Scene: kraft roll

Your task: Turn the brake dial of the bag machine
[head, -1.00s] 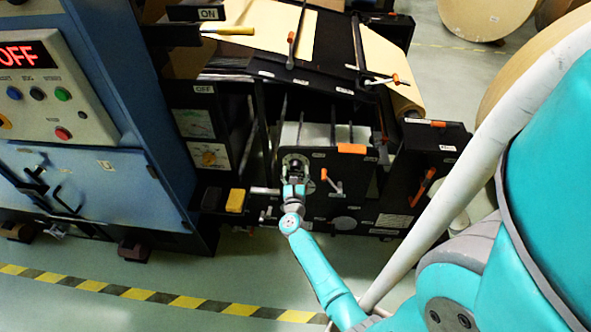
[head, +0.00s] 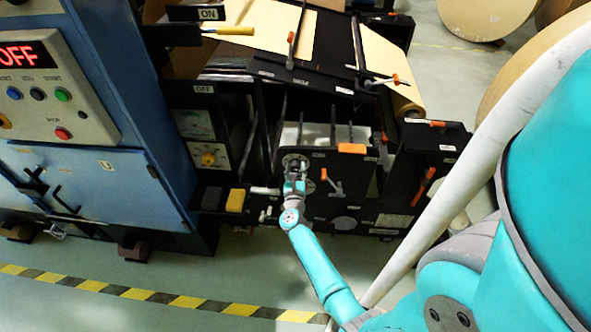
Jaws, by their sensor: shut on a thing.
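The bag machine (head: 335,205) is a black frame with orange-tipped levers and a paper web over its top. The brake dial (head: 287,159) is on its front panel, with a pale round plate showing around my gripper. My gripper (head: 295,164) is at this dial and shut on its knob. My gripper and wrist hide most of the knob, so its pointer and setting cannot be read.
A lever with an orange tip (head: 324,174) is close to the right of my gripper. A yellow-knobbed dial (head: 207,159) is on the panel to the left. A blue cabinet (head: 90,190) reads OFF. The striped floor line (head: 140,293) lies in front, with clear floor around it.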

